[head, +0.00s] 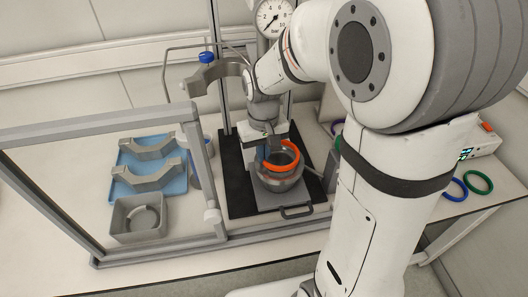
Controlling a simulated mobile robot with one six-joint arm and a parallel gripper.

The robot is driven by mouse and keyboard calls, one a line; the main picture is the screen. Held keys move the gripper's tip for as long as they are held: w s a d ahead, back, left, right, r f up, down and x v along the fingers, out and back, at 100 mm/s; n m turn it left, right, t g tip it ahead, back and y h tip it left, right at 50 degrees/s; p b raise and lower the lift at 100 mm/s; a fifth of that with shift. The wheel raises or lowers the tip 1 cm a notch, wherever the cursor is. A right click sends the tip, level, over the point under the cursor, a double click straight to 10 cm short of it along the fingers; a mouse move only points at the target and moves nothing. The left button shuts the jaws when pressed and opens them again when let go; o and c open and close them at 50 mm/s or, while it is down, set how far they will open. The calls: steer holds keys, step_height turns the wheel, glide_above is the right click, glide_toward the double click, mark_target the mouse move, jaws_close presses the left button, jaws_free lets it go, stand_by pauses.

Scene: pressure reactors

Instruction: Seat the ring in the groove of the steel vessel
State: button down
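The steel vessel (281,183) is an open grey bowl on a dark mat, below my gripper. An orange ring (294,158) is at the vessel's mouth, tilted, with its far side higher than its near side. My gripper (267,152) points down at the ring's left side, and its fingers appear shut on the ring there. The fingers hide part of the ring's left side. The groove in the vessel's rim is too small to make out, and I cannot tell whether the ring's near side touches the rim.
A grey frame (100,124) stands at the left and front. Beyond it are a blue tray (122,190) with grey clamp halves (150,177) and a grey bin (122,231). A pressure gauge (273,17) is behind. Blue (455,188) and green (479,182) rings lie at the right.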

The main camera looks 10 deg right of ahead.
steer(key=shift+f, duration=0.3)
stand_by(0.6)
steer(key=c, duration=2.1)
jaws_free()
steer(key=o, duration=0.5)
step_height(320, 180, up, 8)
steer(key=shift+f+b, duration=0.1)
steer(key=shift+b, duration=0.35)
steer(key=s+d+t, duration=0.1)
steer(key=s, duration=0.3)
steer(key=s+d+m+t, duration=0.1)
steer(key=s+d, duration=0.1)
steer(key=s, duration=0.3)
steer(key=s+d+t, duration=0.1)
steer(key=s, duration=0.3)
steer(key=shift+s+d+f+m, duration=0.1)
steer(key=shift+s+d+m, duration=0.05)
steer(key=shift+d+m, duration=0.2)
